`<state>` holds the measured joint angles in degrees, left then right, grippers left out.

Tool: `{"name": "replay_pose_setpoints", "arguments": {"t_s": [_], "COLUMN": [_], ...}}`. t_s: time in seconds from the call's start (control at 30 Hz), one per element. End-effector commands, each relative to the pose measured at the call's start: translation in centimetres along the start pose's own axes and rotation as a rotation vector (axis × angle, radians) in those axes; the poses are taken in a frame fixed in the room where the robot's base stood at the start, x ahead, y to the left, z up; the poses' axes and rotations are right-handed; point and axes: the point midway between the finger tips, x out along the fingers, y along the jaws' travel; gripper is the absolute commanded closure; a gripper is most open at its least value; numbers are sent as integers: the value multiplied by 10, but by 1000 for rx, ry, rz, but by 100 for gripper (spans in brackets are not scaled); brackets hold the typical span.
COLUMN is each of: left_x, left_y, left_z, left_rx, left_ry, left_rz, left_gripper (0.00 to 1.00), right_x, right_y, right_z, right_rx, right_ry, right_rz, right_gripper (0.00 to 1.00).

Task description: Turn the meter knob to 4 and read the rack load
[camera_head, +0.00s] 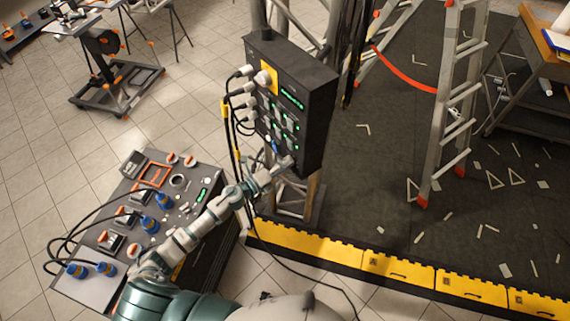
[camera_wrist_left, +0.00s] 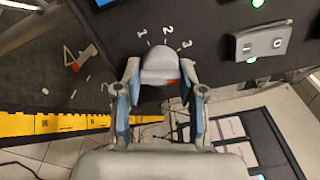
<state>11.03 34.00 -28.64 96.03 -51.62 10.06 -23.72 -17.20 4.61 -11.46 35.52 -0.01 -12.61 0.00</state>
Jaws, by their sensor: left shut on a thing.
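The black meter box (camera_head: 318,85) is mounted on a truss and carries plugs, switches and green displays. My left gripper (camera_head: 280,158) reaches the lower part of its front face. In the left wrist view, a light grey knob (camera_wrist_left: 160,62) sits between the fingers of my left gripper (camera_wrist_left: 160,78), which is shut on it. The numbers 1, 2 and 3 are printed around the knob's far side; no 4 is visible. An orange-red mark shows on the knob's near right side. In the head view the gripper hides the knob. My right gripper is not in view.
A control desk (camera_head: 100,238) with blue plugs and black cables stands at the left below my arm. Yellow edge ramps (camera_head: 400,267) border the dark mat. A ladder (camera_head: 450,110) stands at the right. Cables hang beside the meter box.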

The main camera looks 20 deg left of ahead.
Motion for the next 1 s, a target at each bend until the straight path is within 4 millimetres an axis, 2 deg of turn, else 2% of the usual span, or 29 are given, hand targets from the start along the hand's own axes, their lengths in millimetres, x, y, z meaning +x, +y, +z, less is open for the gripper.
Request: {"name": "replay_pose_setpoints", "arguments": {"t_s": [0.37, 0.4, 0.5, 0.83, 1.0], "left_x": [0, 0, 0, -3, -25], "left_y": [1, 1, 0, 0, 2], "left_z": [4, 4, 3, 1, 0], "left_rx": [-3, -3, -3, -4, -6], "left_ry": [-9, -9, -7, -3, -3], "left_rz": [3, 3, 2, 1, 3], "left_gripper": [95, 58, 35, 35, 35], "right_x": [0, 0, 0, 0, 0], "right_y": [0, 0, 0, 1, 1], "right_z": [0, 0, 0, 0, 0], "right_rx": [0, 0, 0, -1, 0], "right_ry": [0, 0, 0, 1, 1], "right_rz": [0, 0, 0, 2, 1], "right_gripper": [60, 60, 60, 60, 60]}}
